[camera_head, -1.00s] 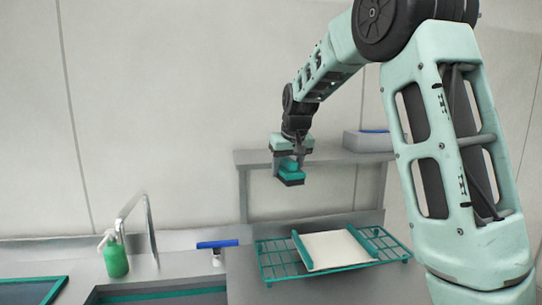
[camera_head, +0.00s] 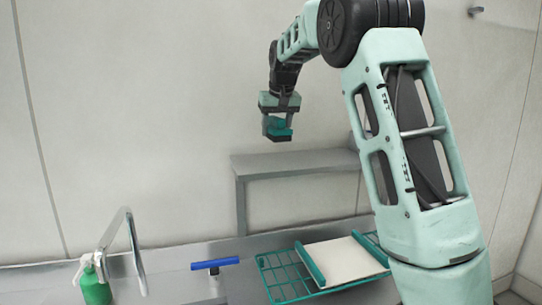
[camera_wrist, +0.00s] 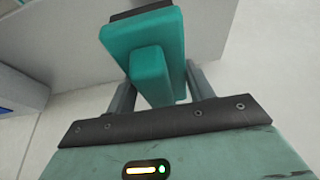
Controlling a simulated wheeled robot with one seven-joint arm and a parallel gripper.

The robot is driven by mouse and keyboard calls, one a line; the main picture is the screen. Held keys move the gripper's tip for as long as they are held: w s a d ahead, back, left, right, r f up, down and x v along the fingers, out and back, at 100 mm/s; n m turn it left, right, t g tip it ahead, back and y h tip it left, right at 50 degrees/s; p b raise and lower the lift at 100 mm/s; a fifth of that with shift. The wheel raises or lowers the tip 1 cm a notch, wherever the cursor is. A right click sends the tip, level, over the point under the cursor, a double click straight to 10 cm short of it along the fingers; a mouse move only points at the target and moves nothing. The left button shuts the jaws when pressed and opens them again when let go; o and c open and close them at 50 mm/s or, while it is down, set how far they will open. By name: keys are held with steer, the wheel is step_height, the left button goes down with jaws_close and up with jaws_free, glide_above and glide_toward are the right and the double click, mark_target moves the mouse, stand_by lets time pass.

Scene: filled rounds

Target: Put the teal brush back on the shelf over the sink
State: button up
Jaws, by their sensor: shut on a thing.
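The teal brush (camera_head: 277,131) is in my gripper (camera_head: 280,112), with its dark bristle side facing down. In the wrist view the brush (camera_wrist: 148,58) shows its teal block and raised grip between the two fingers of my gripper (camera_wrist: 160,85). The grey shelf (camera_head: 290,163) stands at the back against the wall. In the head view the brush appears above the shelf's left part, with a gap under it; its exact depth over the shelf is hard to tell. The shelf's right end is hidden behind my arm.
A green soap bottle (camera_head: 95,287) and a metal tap (camera_head: 128,240) stand at lower left. A blue-handled tool (camera_head: 215,264) is near the counter's middle. A teal rack (camera_head: 282,279) holds a pale board (camera_head: 345,259). The visible shelf top looks clear.

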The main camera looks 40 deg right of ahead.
mark_target(275, 162)
step_height(275, 162, down, 8)
steer(key=shift+r+p, duration=0.2)
steer(key=shift+p, duration=0.7)
steer(key=shift+f, duration=0.15)
steer(key=o, duration=1)
